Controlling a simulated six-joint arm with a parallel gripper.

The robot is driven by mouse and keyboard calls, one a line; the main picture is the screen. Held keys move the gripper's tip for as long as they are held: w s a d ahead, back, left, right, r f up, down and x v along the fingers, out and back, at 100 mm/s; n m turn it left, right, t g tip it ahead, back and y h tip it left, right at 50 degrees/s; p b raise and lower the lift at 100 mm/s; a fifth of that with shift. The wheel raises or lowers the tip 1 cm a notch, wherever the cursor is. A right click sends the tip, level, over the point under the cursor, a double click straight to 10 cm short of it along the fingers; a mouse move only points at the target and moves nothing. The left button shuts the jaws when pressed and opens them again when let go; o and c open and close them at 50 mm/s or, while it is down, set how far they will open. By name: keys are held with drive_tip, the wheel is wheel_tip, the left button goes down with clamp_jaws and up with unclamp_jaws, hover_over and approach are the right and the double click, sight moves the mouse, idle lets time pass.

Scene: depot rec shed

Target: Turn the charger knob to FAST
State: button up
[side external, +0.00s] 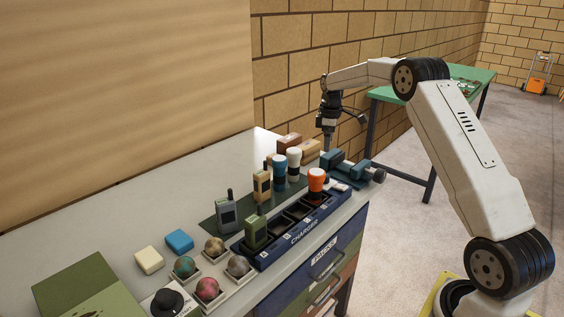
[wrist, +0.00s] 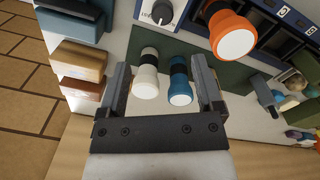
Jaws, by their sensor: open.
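The charger (side external: 285,240) is a long dark blue tray of bays along the table's front edge. In the wrist view, a dark round knob (wrist: 162,11) with a pale pointer mark sits on a white plate at the top edge, beside the charger (wrist: 262,22). The plate's lettering is only partly legible, so I cannot tell the setting. My gripper (side external: 328,150) points down above the table's far right end. In the wrist view its fingers (wrist: 160,62) are open, with the knob beyond their tips. A white torch and a blue torch appear between the fingers, apparently lower down.
An orange-topped torch (side external: 316,180) and a green radio (side external: 255,232) stand in the charger. The white torch (side external: 293,163) and blue torch (side external: 279,170) stand behind it. A teal tool (side external: 350,168) lies right of the charger. Brown blocks (wrist: 83,60) lie left of my fingers.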

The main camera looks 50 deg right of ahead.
drive_tip(key=shift+a+f, duration=0.1)
drive_tip(key=shift+f, duration=2.25)
drive_tip(key=shift+f, duration=0.1)
drive_tip(key=shift+f, duration=3.75)
clamp_jaws()
